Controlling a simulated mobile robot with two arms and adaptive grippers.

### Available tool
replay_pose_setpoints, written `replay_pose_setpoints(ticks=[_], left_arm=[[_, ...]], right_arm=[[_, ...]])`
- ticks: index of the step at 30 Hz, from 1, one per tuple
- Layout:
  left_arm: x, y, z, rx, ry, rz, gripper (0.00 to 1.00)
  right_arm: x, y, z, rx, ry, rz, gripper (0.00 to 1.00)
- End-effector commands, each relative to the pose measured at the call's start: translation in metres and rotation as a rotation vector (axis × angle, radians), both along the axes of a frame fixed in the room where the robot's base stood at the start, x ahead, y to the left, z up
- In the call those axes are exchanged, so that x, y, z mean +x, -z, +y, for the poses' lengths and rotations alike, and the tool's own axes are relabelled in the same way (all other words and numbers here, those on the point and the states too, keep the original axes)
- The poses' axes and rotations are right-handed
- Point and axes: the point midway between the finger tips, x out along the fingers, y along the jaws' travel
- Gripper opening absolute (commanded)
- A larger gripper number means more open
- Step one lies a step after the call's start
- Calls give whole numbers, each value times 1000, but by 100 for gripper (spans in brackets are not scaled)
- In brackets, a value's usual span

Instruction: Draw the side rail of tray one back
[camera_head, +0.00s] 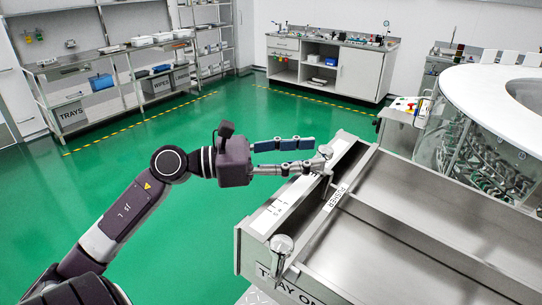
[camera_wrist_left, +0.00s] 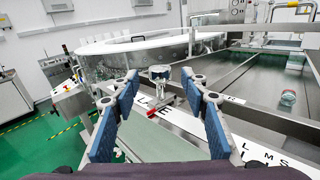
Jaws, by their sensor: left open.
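Tray one (camera_head: 402,258) is a wide metal tray at the lower right of the head view, its front label partly cut off. A long rail (camera_head: 335,197) with a label that seems to read PUSHER runs along its left side, inside a ledge with a white lettered scale (camera_head: 275,212). The scale reads L M S in the left wrist view (camera_wrist_left: 272,145). A round-topped clamp (camera_head: 282,246) stands at the near end. Another clamp (camera_wrist_left: 160,75), with a red handle, shows between my fingers. My left gripper (camera_head: 312,154) is open and empty at the ledge's far end. My right gripper is out of view.
A large round glass-sided washer (camera_head: 465,150) stands behind the tray, with a control box (camera_head: 403,112) beside it. A workbench (camera_head: 330,68) and shelves (camera_head: 120,85) line the back. The green floor (camera_head: 200,130) left of the tray is clear.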

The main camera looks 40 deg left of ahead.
Motion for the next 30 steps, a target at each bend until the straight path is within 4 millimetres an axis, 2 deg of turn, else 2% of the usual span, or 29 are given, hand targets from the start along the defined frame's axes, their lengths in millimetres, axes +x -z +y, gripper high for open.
replay_pose_setpoints(ticks=[9,15,30], left_arm=[[-39,1,36,-2,-3,1,41],[-56,0,51,-1,-2,1,41],[-61,0,55,0,0,0,41]], right_arm=[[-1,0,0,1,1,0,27],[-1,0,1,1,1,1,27],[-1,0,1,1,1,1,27]])
